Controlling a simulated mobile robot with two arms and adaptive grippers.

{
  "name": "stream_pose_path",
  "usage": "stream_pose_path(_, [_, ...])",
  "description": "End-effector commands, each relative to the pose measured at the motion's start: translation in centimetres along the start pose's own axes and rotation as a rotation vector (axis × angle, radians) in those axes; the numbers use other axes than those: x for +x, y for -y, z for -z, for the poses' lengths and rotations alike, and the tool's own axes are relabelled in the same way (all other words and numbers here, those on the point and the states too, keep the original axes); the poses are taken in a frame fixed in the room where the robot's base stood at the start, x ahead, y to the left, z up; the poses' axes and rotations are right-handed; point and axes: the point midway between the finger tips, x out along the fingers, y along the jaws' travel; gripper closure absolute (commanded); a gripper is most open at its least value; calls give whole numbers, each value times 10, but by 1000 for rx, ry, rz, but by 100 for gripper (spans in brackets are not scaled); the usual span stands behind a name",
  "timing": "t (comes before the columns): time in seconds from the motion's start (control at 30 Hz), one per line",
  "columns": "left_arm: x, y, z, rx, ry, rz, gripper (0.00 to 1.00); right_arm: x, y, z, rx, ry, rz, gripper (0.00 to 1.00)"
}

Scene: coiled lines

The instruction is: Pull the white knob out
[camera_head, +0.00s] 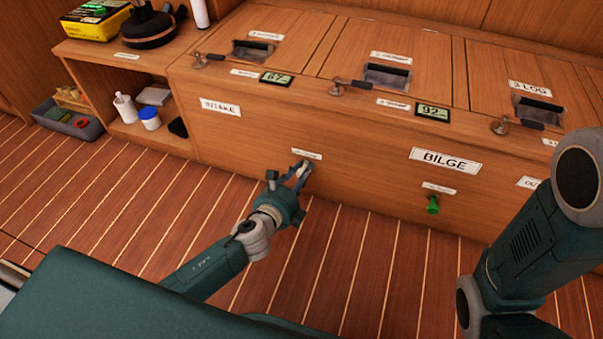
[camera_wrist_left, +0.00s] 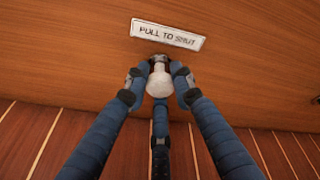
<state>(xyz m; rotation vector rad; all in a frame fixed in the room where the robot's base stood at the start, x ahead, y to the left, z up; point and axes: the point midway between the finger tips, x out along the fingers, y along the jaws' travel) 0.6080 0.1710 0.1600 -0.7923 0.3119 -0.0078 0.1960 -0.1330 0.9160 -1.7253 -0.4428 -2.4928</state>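The white knob (camera_wrist_left: 160,82) sits on the wooden locker front, just below a white label reading "PULL TO SHUT" (camera_wrist_left: 168,34). In the head view my left gripper (camera_head: 301,172) is at the locker front under the small label (camera_head: 307,154), and its fingers largely cover the knob. In the left wrist view my left gripper (camera_wrist_left: 160,78) has a finger on each side of the knob and a third below it. The fingertips are bent in and appear to touch the knob. My right arm shows at the right, but its gripper is out of view.
A green knob (camera_head: 433,205) projects from the same front, under the "BILGE" sign (camera_head: 445,160). The locker top carries latches and two small displays (camera_head: 276,79). An open shelf (camera_head: 148,130) with bottles and a grey bin (camera_head: 68,122) stand left. The striped floor before the locker is clear.

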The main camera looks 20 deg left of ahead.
Motion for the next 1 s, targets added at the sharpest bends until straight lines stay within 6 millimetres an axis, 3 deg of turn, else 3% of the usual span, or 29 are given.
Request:
stream_pose_path(0.2, [-4,-1,1,0,-1,-2,100,1,0,0,0,0,0,60])
stream_pose_path(0.5, [-48,-8,14,0,-3,-4,100,10,-2,-4,0,0,0,60])
stream_pose_path(0.87, [-52,-9,14,0,-1,-4,100,9,-2,-4,0,1,0,60])
stream_pose_path(0.9, [-52,-9,14,0,-1,-4,69,9,-2,-4,0,1,0,60])
stream_pose_path(0.97, [-52,-9,14,0,-1,-3,58,9,-2,-4,0,1,0,60])
stream_pose_path(1.0, [-52,-9,14,0,0,-3,58,9,-2,-4,0,1,0,60])
